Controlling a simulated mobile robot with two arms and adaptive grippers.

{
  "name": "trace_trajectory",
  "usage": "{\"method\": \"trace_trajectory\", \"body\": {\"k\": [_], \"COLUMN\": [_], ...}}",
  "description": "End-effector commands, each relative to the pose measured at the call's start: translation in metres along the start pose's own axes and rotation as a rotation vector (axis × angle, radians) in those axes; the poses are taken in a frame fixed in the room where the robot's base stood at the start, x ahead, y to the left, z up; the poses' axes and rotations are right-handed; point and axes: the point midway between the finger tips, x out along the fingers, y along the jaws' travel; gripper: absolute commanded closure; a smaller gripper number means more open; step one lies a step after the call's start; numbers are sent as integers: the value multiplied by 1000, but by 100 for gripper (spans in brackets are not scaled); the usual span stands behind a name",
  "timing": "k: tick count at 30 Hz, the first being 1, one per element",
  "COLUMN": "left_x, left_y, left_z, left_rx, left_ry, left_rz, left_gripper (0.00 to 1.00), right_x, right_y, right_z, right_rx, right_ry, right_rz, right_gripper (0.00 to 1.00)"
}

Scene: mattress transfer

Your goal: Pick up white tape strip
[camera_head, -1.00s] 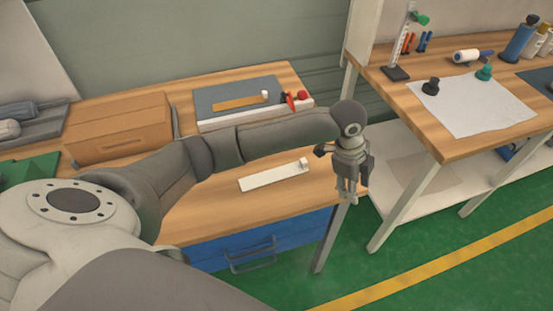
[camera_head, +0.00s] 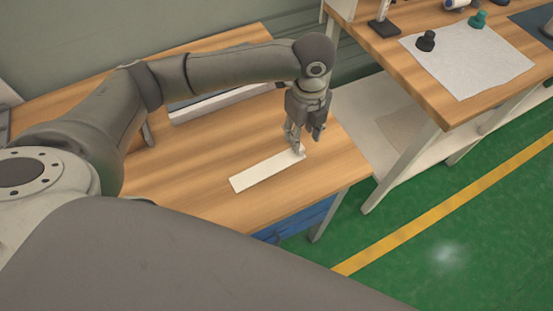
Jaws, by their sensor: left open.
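The white tape strip (camera_head: 264,173) lies flat on the wooden workbench (camera_head: 300,195), slanting up to the right. A small raised piece shows at its far right end. My left gripper (camera_head: 298,147) points down at that right end, with its fingertips over or beside the raised piece. The gripper is open. Whether the fingers touch the strip I cannot tell. My right gripper is not in view.
A flat board with a white edge (camera_head: 220,102) lies behind my left arm, mostly hidden. A second wooden table (camera_head: 440,100) at the right holds a white sheet (camera_head: 470,58), a black knob-like piece (camera_head: 426,41) and a teal one (camera_head: 478,19). The bench is clear around the strip.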

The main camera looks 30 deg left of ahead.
Motion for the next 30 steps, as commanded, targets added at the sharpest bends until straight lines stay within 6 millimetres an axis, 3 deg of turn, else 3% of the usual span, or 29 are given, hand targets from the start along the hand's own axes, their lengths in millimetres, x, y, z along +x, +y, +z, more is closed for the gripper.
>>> {"method": "trace_trajectory", "body": {"k": [12,20,28,30], "left_x": [50,53,53,53], "left_y": [3,3,3,2], "left_z": [0,0,0,0], "left_rx": [0,0,0,0], "left_ry": [0,0,0,0], "left_rz": [0,-1,-1,-1], "left_gripper": [59,59,92,95], "right_x": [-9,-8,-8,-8], "right_y": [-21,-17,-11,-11], "right_z": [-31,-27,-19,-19], "right_rx": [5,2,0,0], "right_ry": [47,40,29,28], "right_rz": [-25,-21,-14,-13], "right_gripper": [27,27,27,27]}}
